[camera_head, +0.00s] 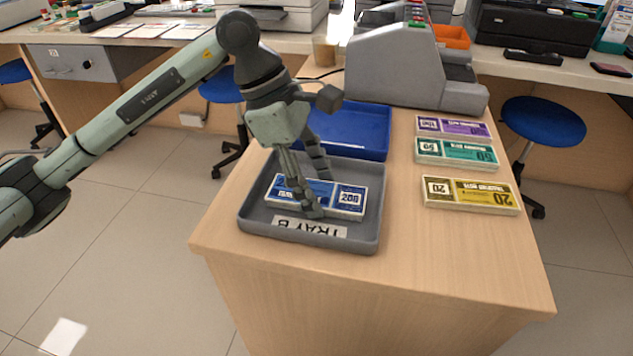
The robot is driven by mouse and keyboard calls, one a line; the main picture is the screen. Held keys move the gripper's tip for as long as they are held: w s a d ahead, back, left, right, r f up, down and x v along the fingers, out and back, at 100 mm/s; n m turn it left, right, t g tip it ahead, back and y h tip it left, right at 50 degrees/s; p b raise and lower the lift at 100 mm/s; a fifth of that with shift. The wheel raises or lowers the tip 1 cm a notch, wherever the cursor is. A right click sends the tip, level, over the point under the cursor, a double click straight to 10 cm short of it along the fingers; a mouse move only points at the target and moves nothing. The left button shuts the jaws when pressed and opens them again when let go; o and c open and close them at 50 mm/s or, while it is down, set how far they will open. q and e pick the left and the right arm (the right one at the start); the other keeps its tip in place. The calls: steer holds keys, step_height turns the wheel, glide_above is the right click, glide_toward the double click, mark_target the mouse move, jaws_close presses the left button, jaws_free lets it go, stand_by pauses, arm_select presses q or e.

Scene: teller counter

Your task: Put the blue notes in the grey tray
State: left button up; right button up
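The blue notes (349,200) are a flat bundle marked 200, lying inside the grey tray (365,237) near its middle. The tray stands on the wooden counter and carries a label reading TRAY B, upside down to me. My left gripper (309,201) reaches down into the tray from above, its fingers over the blue notes. The fingers cover part of the bundle, and I cannot tell whether they press on it. My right gripper is not in view.
A blue tray (362,127) stands just behind the grey one. Purple notes (453,126), green notes (456,152) and yellow notes (471,194) lie in a column on the right. A grey machine (400,65) stands at the back. The counter's front strip is clear.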

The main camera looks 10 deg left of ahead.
arm_select(q)
steer(key=shift+o, duration=0.9)
steer(key=shift+r, duration=0.3)
steer(key=v, duration=1.1)
steer(key=shift+a+r, duration=0.3)
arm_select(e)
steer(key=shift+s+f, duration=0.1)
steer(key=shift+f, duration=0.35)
